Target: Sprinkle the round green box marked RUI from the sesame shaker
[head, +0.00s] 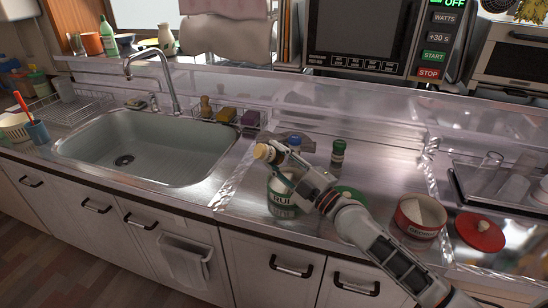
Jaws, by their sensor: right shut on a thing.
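The round green box marked RUI (283,208) stands upright on the steel counter, right of the sink. A green lid (350,193) lies to its right, partly hidden by my right arm. My right gripper (283,166) is above the box and shut on a small shaker with a tan cap (262,152), apparently the sesame shaker. The shaker leans with its cap toward the left, over the box's far left rim; most of its body is hidden by the gripper. The box's inside is mostly hidden too. My left gripper is not in view.
A green-capped bottle (338,152) and a blue-topped item (295,142) stand behind the gripper. A red round box (420,215) and red lid (480,232) are at the right, near a glassware tray (456,190). The sink (145,150) is left.

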